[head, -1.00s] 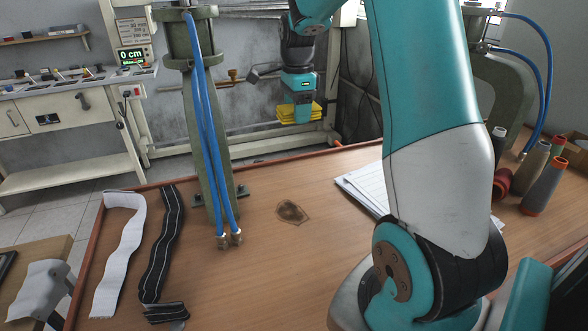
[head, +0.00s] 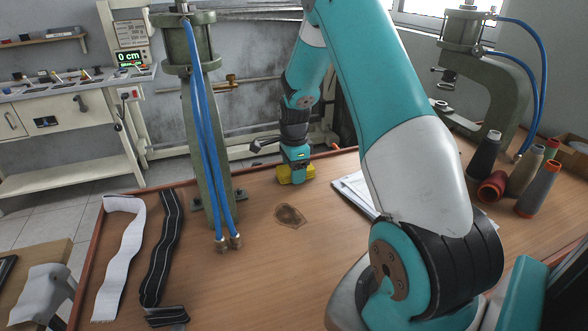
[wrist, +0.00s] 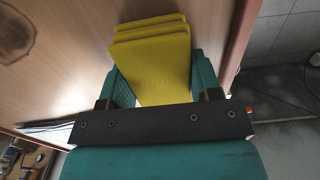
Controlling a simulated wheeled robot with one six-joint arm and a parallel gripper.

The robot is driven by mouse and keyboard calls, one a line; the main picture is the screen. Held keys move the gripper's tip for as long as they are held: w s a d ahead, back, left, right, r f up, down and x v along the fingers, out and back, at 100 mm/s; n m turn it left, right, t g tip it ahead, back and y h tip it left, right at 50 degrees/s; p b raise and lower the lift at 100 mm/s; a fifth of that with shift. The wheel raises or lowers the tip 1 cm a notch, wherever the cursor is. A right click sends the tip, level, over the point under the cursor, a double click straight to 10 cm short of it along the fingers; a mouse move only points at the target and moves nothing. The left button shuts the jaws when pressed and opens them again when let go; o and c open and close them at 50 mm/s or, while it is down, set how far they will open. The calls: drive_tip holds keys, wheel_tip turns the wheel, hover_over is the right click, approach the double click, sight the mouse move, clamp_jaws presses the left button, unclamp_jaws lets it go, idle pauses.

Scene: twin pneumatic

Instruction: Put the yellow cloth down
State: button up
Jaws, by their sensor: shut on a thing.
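The yellow cloth (head: 284,174) is a folded stack held in my gripper (head: 296,176) near the far edge of the wooden table (head: 250,270). In the wrist view the folded cloth (wrist: 155,60) sits between the two teal fingers of my gripper (wrist: 157,80), with its layers showing at the top. My gripper is shut on it and points down. The cloth is low, at or just above the tabletop; I cannot tell whether it touches. My gripper hides part of the cloth in the head view.
A dark stain (head: 290,216) marks the table in front of the cloth. White papers (head: 352,190) lie to its right. A green press column with blue hoses (head: 203,130) stands to its left. A white strip (head: 119,255) and a black strip (head: 162,250) lie farther left. Thread spools (head: 538,188) stand at right.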

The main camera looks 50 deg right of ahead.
drive_tip(key=shift+f, duration=0.15)
drive_tip(key=o, duration=1)
drive_tip(key=shift+c, duration=0.2)
wheel_tip(320, 180, up, 12)
drive_tip(key=b, duration=0.1)
drive_tip(key=shift+r, duration=0.2)
